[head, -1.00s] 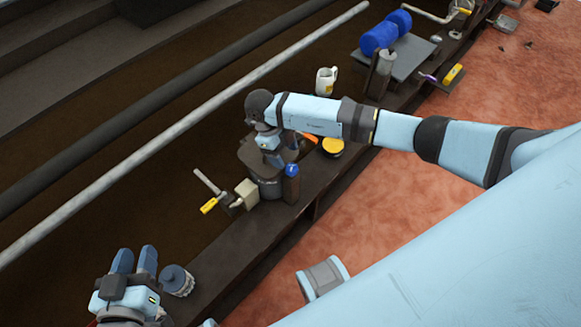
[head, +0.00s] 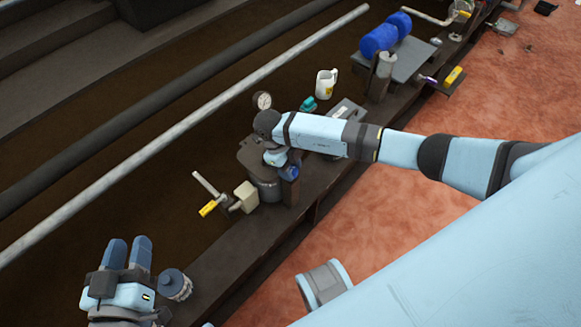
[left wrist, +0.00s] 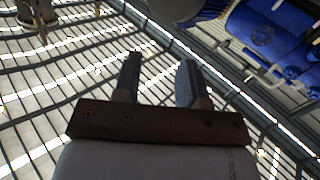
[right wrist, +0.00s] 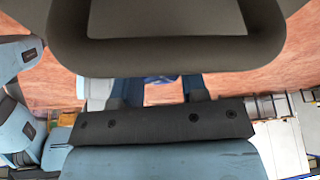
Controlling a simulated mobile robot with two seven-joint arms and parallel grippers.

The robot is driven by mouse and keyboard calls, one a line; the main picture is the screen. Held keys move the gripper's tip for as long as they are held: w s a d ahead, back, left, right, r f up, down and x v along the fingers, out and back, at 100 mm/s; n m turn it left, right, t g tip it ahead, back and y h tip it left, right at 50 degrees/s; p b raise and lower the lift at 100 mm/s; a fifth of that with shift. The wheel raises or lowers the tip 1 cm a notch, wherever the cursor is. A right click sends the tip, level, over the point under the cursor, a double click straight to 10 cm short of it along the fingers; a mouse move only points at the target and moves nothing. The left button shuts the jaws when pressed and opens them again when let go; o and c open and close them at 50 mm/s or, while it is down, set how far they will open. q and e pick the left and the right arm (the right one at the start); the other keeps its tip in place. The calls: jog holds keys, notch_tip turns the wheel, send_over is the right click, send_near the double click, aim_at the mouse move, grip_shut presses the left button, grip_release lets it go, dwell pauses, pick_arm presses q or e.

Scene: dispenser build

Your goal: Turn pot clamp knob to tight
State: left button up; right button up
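A dark grey lidded pot (head: 262,188) stands on the long dark bench in the head view. A small blue knob (head: 289,172) sits at its right side, above a dark upright block (head: 290,191). My right gripper (head: 276,158) points down over the pot beside the knob, partly hidden by its own arm. In the right wrist view its fingers (right wrist: 163,90) stand apart, with a blue part (right wrist: 160,79) showing between them. Contact with it cannot be told. A dark rim hides the fingertips. My left gripper (head: 128,252) is open and empty at lower left; its spread fingers also show in the left wrist view (left wrist: 157,78).
A cream block (head: 245,196) and a yellow-handled valve (head: 210,207) stand left of the pot. A round gauge (head: 262,101), a teal item (head: 307,104) and a white mug (head: 326,83) are behind. A blue-lidded jar (head: 174,284) is right of my left gripper.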

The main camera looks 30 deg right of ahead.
jog(key=shift+r, duration=0.1)
jog(key=m+p, duration=0.1)
jog(key=m, duration=0.1)
jog(key=m+y+p, duration=0.1)
jog(key=m+p, duration=0.1)
jog(key=shift+d+g+y, duration=0.1)
jog(key=shift+g+y, duration=0.2)
jog(key=shift+g, duration=0.1)
jog(key=shift+m, duration=0.4)
pick_arm(q)
notch_tip(320, 180, down, 6)
jog(key=s+a+g+y, duration=0.2)
jog(key=a+g, duration=0.1)
jog(key=shift+f, duration=0.1)
pick_arm(e)
jog(key=o, duration=0.9)
pick_arm(q)
jog(key=g+y+p, duration=0.1)
jog(key=p, duration=0.2)
jog(key=shift+s+a+f, duration=0.25)
jog(key=shift+a+f, duration=0.05)
jog(key=shift+a, duration=0.05)
pick_arm(e)
jog(key=d+v, duration=0.1)
jog(key=v, duration=1.2)
jog(key=shift+a+r, duration=0.35)
jog(key=shift+a, duration=0.05)
